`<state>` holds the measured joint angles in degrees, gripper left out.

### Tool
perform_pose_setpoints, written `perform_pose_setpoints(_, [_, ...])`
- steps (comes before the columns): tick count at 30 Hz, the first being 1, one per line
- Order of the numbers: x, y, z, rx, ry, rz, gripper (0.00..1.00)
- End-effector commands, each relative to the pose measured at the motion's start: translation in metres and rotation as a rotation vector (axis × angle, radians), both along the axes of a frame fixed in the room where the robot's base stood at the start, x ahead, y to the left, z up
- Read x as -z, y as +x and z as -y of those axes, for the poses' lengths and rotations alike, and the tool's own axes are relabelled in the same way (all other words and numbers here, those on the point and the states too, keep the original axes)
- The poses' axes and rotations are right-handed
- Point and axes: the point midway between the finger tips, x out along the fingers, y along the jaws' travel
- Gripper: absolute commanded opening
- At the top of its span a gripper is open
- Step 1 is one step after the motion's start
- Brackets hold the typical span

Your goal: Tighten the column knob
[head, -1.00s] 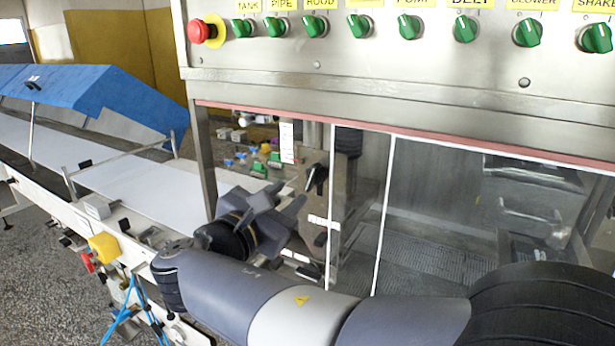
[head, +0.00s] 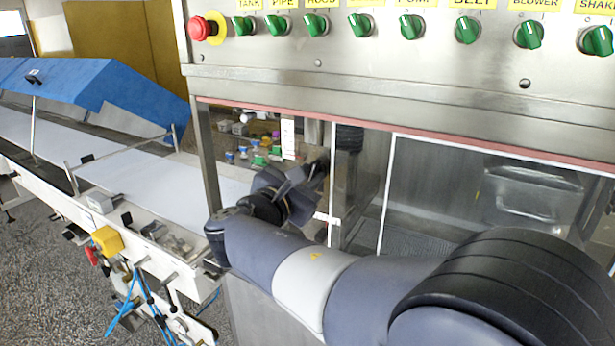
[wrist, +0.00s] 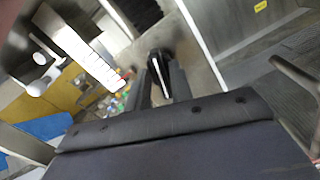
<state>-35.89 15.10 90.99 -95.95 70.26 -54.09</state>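The column knob (wrist: 160,66) is black and stands out from a tan-grey upright column plate (wrist: 193,60) in the wrist view. My gripper (wrist: 158,76) has its two dark fingers on either side of the knob. A light gap shows between the left finger and the knob; the right finger is close beside it, and contact there cannot be told. In the head view my gripper (head: 312,174) reaches through the machine's front opening to the column, and its fingers and wrist largely hide the knob.
A steel control panel (head: 400,65) with green switches and a red stop button (head: 207,28) overhangs the opening. Clear framed panes stand right of the column. A white belt (head: 130,175) and blue cover (head: 100,90) lie left. Small coloured parts sit behind the gripper.

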Motion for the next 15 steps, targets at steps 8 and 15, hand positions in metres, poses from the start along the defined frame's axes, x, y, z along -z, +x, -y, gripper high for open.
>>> perform_pose_setpoints(8, [0.0, -0.0002, -0.0001, 0.0, 0.0, 0.0, 0.0])
perform_pose_setpoints(15, [0.0003, -0.0002, -0.0001, 0.0, 0.003, 0.002, 0.0])
